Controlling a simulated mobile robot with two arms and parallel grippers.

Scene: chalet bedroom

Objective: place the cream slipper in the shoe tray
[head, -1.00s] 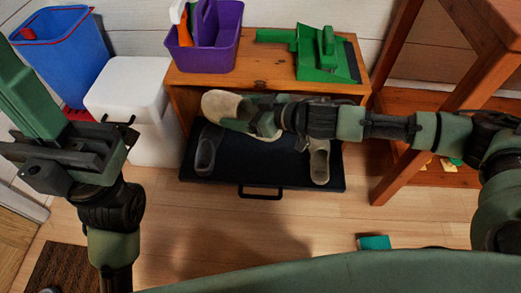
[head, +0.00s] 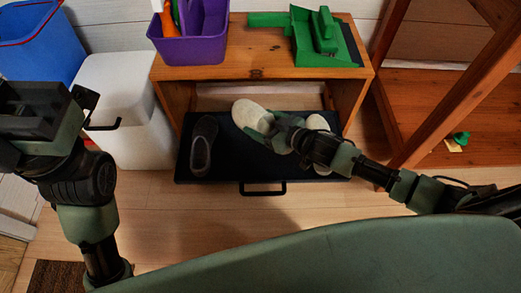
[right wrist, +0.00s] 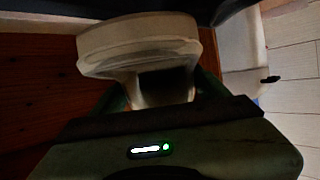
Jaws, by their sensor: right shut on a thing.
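The cream slipper (head: 252,115) is in my right gripper (head: 277,132), over the middle of the black shoe tray (head: 240,172). Its toe points to the back of the tray. I cannot tell whether its sole touches the tray. In the right wrist view the slipper (right wrist: 140,40) fills the space beyond my jaws. A dark grey slipper (head: 202,145) lies at the tray's left. Another pale slipper (head: 317,125) lies at the tray's right, partly hidden by my right arm. My left gripper (head: 35,115) is at the left edge, its fingertips unclear.
A wooden bench (head: 215,72) stands over the tray's back, with a purple caddy (head: 195,48) and a green dustpan (head: 310,35) on top. A white bin (head: 120,125) stands left of the tray. A wooden shelf frame (head: 440,90) stands right.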

